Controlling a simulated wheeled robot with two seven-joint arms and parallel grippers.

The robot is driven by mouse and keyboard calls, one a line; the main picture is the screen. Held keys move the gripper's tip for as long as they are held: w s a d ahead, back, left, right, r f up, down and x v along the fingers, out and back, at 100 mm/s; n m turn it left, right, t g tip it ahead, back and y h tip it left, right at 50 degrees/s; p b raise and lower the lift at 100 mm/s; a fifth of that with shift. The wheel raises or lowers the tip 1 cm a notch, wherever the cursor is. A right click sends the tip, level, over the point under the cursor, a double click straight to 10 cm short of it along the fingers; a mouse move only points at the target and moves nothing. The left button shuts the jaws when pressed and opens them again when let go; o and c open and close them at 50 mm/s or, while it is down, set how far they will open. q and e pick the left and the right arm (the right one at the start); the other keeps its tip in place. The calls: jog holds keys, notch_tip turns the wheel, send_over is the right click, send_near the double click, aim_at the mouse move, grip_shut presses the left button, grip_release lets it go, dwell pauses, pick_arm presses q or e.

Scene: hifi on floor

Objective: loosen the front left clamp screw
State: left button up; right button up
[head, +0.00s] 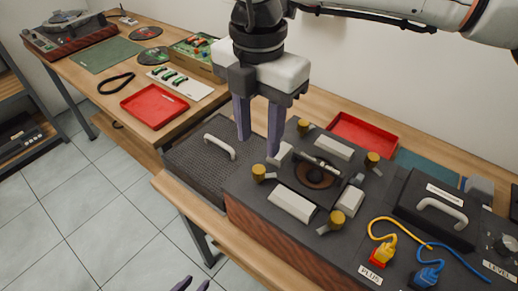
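The unit with the clamps (245,199) has a dark top and a wooden side. The front left clamp screw (259,173) is a brass-coloured knob on its near left corner. Similar knobs are at the back left (303,126), back right (371,160) and front right (337,219). A round part (316,175) with a bar over it lies among pale blocks in the middle. My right gripper (258,147) points down, open and empty, its fingertips behind and above the front left screw in the picture, apparently apart from it. My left gripper (191,286) shows only its parted fingertips at the bottom edge.
A dark textured panel with a handle (190,166) lies left of the unit. A red tray (362,136) stands behind it. Yellow (385,255) and blue plugs (428,275) and a black handled box (434,209) are at right. Another red tray (154,106) lies on the far table.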

aim_at(258, 169)
notch_tip(258, 169, down, 8)
jog(key=shift+f+p, duration=0.1)
jog(key=shift+p, duration=0.45)
jog(key=shift+c, duration=0.3)
